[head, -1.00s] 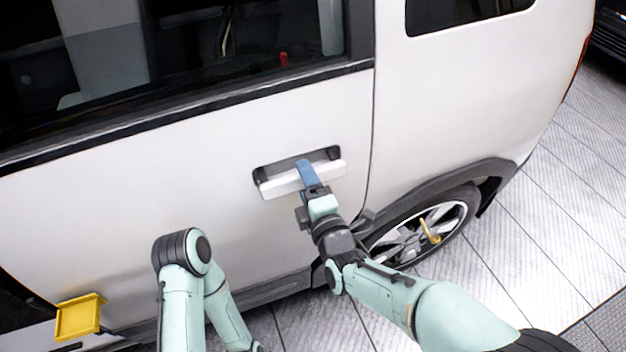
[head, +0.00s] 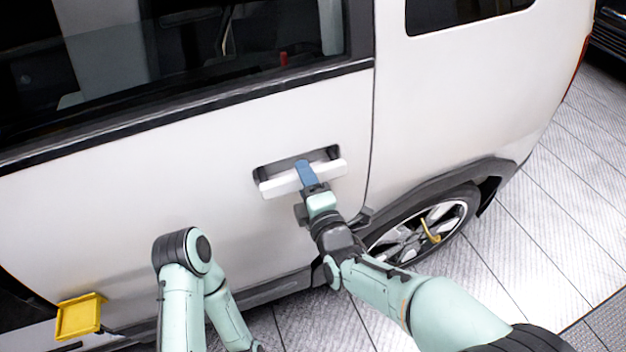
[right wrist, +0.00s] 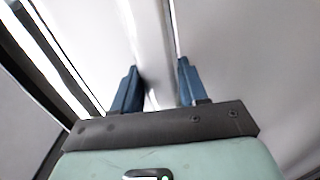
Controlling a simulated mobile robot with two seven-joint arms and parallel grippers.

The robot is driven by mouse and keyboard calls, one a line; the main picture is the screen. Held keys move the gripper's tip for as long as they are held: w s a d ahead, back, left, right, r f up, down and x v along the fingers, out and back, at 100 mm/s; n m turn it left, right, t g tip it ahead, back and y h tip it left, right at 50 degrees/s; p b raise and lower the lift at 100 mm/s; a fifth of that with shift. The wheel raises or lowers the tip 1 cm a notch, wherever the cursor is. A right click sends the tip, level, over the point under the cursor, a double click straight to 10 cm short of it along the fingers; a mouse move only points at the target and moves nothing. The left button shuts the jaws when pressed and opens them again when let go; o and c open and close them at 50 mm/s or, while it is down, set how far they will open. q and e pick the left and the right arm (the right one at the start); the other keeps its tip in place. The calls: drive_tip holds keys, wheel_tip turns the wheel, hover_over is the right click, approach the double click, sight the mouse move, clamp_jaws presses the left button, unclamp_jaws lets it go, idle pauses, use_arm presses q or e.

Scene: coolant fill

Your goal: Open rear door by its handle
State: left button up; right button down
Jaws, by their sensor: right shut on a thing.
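The rear door (head: 200,165) of the white car looks closed, flush with the body panel beside it. Its white bar handle (head: 279,187) stands in front of a dark recess. My right gripper (head: 307,172) is at the handle with its blue fingers shut on it. In the right wrist view, the two blue fingers (right wrist: 157,85) stand either side of a pale bar that runs between them; the gripper body hides the lower part. My left arm shows bent at the lower left, but its gripper is outside the view.
A yellow bracket (head: 79,316) sticks out low at the left. Tiled floor (head: 560,220) is clear at the right. The door window (head: 190,60) is above the handle.

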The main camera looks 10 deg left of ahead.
drive_tip(key=shift+s+d, duration=0.4)
drive_tip(key=shift+s, duration=0.15)
idle(0.5)
drive_tip(key=shift+m+t+h, duration=0.4)
drive_tip(key=shift+m+h, duration=0.1)
drive_tip(key=shift+h, duration=0.1)
drive_tip(key=shift+v, duration=2.2)
drive_tip(key=shift+r, duration=0.1)
drive_tip(key=shift+s, duration=0.1)
